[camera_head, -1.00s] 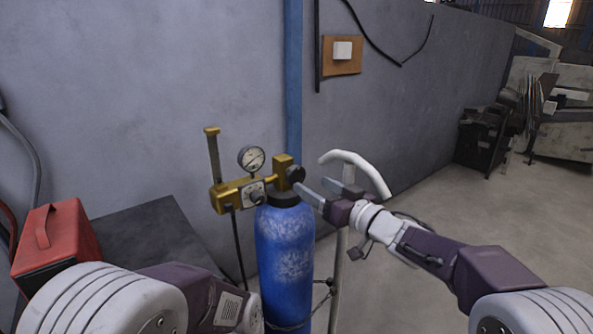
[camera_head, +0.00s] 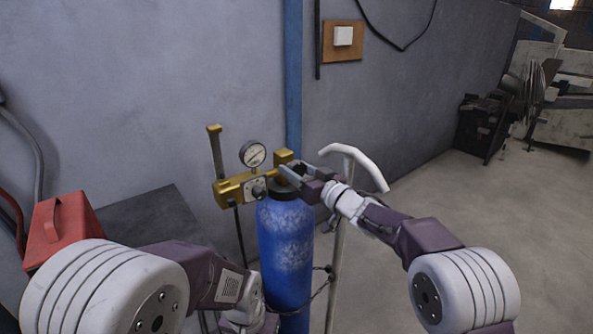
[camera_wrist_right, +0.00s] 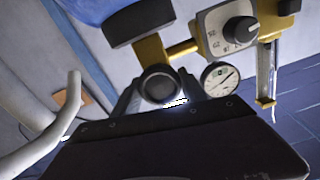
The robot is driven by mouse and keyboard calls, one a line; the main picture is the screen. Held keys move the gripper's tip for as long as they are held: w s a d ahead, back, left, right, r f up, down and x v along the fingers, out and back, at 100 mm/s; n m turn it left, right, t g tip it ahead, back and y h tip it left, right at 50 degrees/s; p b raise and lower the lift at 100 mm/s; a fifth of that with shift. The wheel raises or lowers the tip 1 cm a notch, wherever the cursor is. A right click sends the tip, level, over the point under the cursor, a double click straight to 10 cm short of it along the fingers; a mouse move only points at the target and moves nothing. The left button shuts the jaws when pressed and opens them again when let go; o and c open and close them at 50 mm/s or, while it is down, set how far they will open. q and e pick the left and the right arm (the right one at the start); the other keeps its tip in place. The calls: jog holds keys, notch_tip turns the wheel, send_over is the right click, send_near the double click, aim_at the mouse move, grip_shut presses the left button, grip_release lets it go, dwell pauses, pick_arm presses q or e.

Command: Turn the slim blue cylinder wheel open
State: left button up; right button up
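The slim blue cylinder (camera_head: 286,250) stands upright against the wall, with a brass valve (camera_head: 284,158) and regulator on top. Its dark round wheel (camera_wrist_right: 160,84) faces the right wrist camera and is largely hidden by my gripper in the head view. My right gripper (camera_head: 290,172) is at the wheel, with one finger on each side of it. The fingers are apart; whether they touch the wheel's rim cannot be told. My left arm reaches in at the lower left; its gripper fingers are not visible.
A pressure gauge (camera_head: 253,154) and a regulator knob (camera_head: 258,191) sit left of the valve. A white curved handle (camera_head: 362,166) rises just right of the cylinder, close to my right gripper. A red box (camera_head: 62,230) rests on a dark surface at left. Open floor lies right.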

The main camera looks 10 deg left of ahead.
jog(key=n+b, duration=0.3)
jog(key=n, duration=0.2)
jog(key=shift+f, duration=0.15)
jog(key=n+b, duration=0.3)
jog(key=n, duration=0.4)
jog(key=n+b, duration=0.3)
jog(key=n, duration=0.3)
jog(key=shift+n, duration=0.3)
jog(key=n+b, duration=0.2)
jog(key=n, duration=0.3)
jog(key=shift+n, duration=0.3)
jog(key=o, duration=1.4)
jog(key=shift+c, duration=0.2)
